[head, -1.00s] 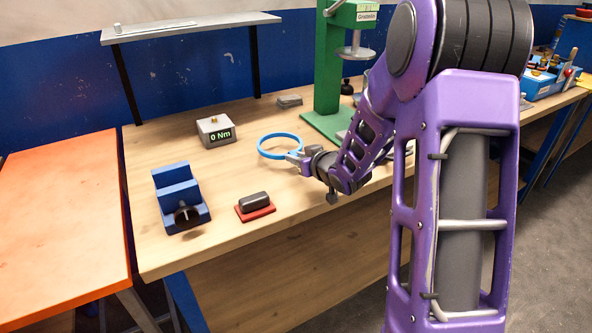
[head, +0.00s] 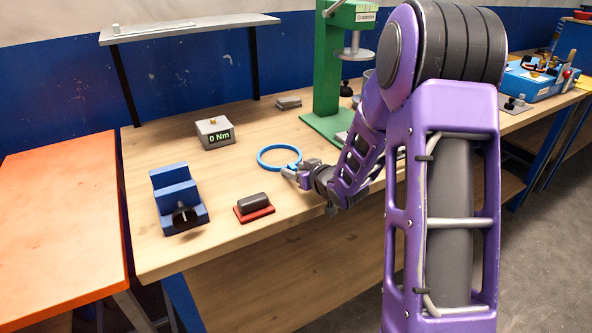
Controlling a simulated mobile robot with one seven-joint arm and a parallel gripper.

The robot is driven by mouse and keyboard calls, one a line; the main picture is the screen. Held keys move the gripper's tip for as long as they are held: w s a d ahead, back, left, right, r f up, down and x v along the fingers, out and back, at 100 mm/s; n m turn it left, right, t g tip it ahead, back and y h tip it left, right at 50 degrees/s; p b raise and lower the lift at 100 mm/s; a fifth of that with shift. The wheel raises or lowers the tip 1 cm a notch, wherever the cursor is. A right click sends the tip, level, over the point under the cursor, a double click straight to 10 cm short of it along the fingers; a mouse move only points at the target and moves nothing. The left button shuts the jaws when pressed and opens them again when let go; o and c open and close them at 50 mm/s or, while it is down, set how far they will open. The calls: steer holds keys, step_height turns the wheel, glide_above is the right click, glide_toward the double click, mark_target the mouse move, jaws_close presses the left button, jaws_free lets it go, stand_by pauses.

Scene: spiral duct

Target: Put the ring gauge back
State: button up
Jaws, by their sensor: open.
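The ring gauge, a bright blue ring (head: 261,162), shows near the middle of the wooden bench in the head view. It looks to be lying flat or nearly flat at the bench top; I cannot tell if it touches the wood. My gripper (head: 294,170) is at the ring's near right edge, with its jaws open. The fingertips are small here, and I cannot tell if they touch the ring. My purple arm reaches in from the right and hides part of the bench behind it.
An orange table (head: 60,220) stands left. Bare wood lies around the ring.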

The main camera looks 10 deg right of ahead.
steer(key=shift+r, duration=0.1)
steer(key=shift+r+p, duration=0.2)
steer(key=shift+p, duration=0.1)
steer(key=p+v, duration=0.1)
steer(key=v, duration=1.1)
